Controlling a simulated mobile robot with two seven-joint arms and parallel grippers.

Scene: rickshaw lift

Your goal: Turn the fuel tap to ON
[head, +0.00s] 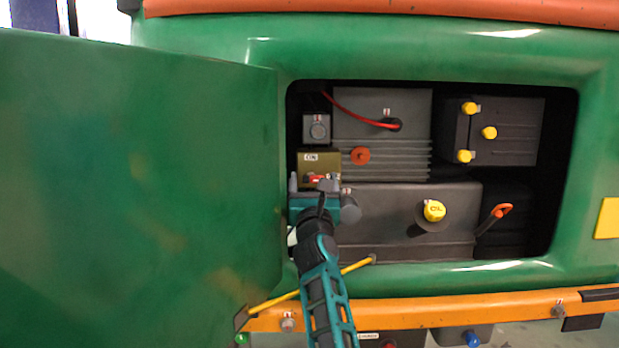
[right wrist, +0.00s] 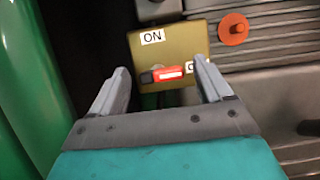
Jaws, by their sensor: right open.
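The fuel tap is a red lever (right wrist: 168,73) on an olive-yellow plate (right wrist: 187,42), with an ON label at the plate's upper left. A second label at the right is partly hidden by a finger. The lever lies roughly sideways, its red end toward the second label. In the head view the plate (head: 314,160) sits at the left of the open bay, and the red lever (head: 316,178) shows just above my gripper. My right gripper (right wrist: 160,85) is open, its fingers on either side of the lever; contact cannot be told. My left gripper is not in view.
An open green door (head: 140,190) stands left of the bay. An orange knob (head: 360,156), a yellow oil cap (head: 434,210), an orange-handled dipstick (head: 501,210) and a battery with yellow caps (head: 515,130) are to the right. A yellow rod (head: 350,268) crosses below, behind my arm.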

